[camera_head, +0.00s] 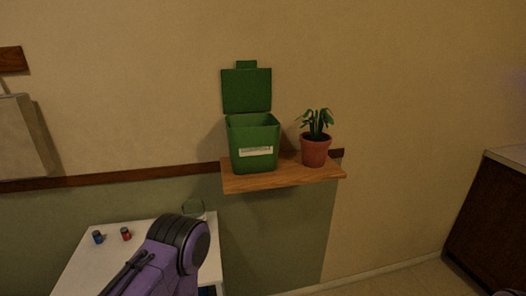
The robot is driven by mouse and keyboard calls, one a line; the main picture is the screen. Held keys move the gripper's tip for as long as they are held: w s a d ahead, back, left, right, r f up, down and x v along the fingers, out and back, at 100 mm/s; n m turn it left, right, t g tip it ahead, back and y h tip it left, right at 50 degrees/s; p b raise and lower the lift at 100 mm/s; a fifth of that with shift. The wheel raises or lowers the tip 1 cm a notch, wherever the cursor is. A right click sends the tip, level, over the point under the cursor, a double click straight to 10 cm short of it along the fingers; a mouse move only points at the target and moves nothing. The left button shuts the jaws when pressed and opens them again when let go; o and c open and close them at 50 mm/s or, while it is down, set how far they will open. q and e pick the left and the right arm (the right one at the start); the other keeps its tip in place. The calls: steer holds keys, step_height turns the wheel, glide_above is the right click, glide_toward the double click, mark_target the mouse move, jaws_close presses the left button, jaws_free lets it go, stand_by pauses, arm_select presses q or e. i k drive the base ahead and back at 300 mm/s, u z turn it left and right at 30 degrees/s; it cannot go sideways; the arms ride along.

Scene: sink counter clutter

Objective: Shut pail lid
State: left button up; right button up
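A green pail (253,147) stands upright on a small wooden wall shelf. Its green lid (246,90) is open and stands up along the wall behind the pail, with a small tab at its top. A white label sits on the pail's front. A purple and dark grey link of my arm shows at the bottom, below and left of the pail and apart from it. Neither gripper's fingers can be seen.
A potted plant (316,142) stands on the shelf (286,178) close to the pail's right. A dark cabinet stands at far right.

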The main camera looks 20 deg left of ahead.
mark_target(247, 88)
steer(key=z, duration=0.1)
steer(key=k, duration=0.45)
steer(key=u, duration=0.95)
steer(key=i, duration=0.55)
steer(key=z, duration=0.45)
